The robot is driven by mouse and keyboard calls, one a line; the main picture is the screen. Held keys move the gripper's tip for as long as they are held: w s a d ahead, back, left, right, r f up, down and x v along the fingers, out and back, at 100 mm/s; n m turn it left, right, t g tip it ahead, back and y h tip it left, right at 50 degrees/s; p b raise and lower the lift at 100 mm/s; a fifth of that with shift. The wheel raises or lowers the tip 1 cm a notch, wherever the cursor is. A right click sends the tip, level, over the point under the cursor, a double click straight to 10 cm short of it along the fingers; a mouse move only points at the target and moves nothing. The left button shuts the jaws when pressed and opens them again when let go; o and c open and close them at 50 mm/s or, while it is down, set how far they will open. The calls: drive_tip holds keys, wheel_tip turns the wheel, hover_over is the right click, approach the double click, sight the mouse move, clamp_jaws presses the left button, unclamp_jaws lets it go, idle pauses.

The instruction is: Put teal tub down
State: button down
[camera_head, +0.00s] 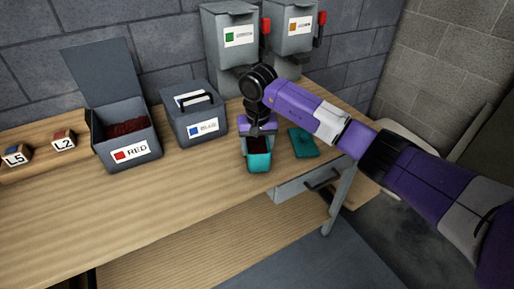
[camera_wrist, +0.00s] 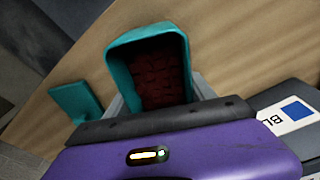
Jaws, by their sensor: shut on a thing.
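The teal tub (camera_head: 259,162) is upright near the front right of the wooden table, with dark red pieces inside. My gripper (camera_head: 259,132) is above its back edge and shut on it. In the wrist view the tub (camera_wrist: 115,72) is just beyond the purple gripper body, its open top and the dark red pieces (camera_wrist: 160,75) showing. I cannot tell whether the tub's base touches the table. A teal lid (camera_head: 302,142) lies on the table to the right of the tub; it also shows in the wrist view (camera_wrist: 75,101).
A grey box labelled RED (camera_head: 128,155) stands open with red pieces in it. A closed grey box labelled BLUE (camera_head: 200,125) is left of my gripper. The table front left (camera_head: 130,210) is clear.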

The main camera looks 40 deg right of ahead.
drive_tip(key=shift+f, duration=0.2)
drive_tip(key=shift+f, duration=0.15)
drive_tip(key=shift+c, duration=1.6)
unclamp_jaws()
